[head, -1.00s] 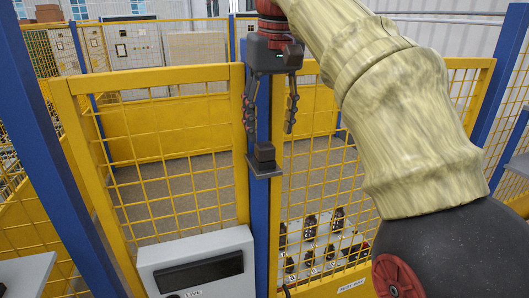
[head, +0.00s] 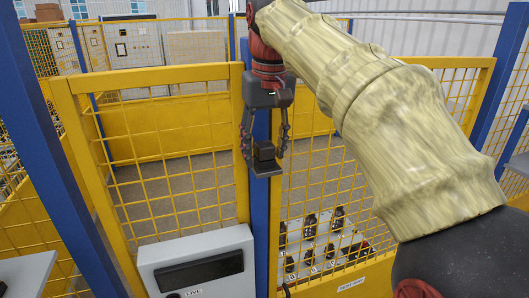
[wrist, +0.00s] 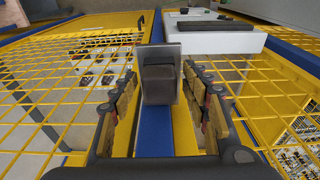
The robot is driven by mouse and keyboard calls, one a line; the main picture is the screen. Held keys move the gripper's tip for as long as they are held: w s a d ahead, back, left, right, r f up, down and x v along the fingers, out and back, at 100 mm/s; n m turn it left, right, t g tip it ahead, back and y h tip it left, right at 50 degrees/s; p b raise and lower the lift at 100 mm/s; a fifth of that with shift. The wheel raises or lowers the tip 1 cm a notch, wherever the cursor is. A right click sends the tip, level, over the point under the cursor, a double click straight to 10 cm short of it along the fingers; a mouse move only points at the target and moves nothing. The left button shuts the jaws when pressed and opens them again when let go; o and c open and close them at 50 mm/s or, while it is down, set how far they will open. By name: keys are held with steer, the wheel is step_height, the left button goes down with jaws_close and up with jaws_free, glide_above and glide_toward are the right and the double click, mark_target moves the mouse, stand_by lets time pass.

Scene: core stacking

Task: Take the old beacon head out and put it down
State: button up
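The old beacon head (head: 265,152) is a small dark block on a grey bracket plate (head: 267,170) at the blue post. In the wrist view the beacon head (wrist: 160,86) stands in the middle, in front of the pale plate (wrist: 160,50). My gripper (head: 265,148) points down over it with a finger on each side. In the wrist view my gripper (wrist: 162,88) is open, with a gap between each finger and the block. How the head sits on the plate is hidden.
The blue post (head: 261,215) stands between yellow mesh fence panels (head: 170,165). A grey box with a dark display (head: 215,240) is at lower left. A board with several dark parts (head: 318,240) lies behind the right mesh.

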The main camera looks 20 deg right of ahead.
steer(key=c, duration=1)
steer(key=shift+c, duration=0.3)
steer(key=shift+r, duration=0.2)
